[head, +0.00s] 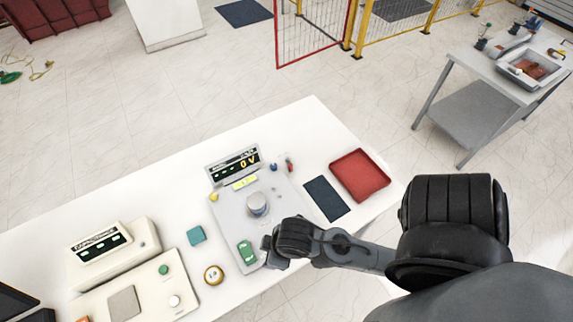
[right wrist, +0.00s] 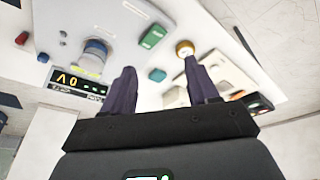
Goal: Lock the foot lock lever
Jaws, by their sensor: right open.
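The grey test device (head: 232,214) sits on the white table, with a display reading 0V and an upright metal cylinder (head: 257,204) on it. I cannot tell which part is the foot lock lever. My right gripper (head: 268,254) is above the device's front right edge. In the right wrist view its fingers (right wrist: 159,66) are apart with nothing between them. My left gripper is not in view.
A teal block (head: 196,235) and a round yellow-rimmed part (head: 213,274) lie left of the device. A cream instrument (head: 113,251) stands further left. A dark mat (head: 326,198) and red tray (head: 360,175) lie to the right. A grey cart (head: 480,105) stands apart, back right.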

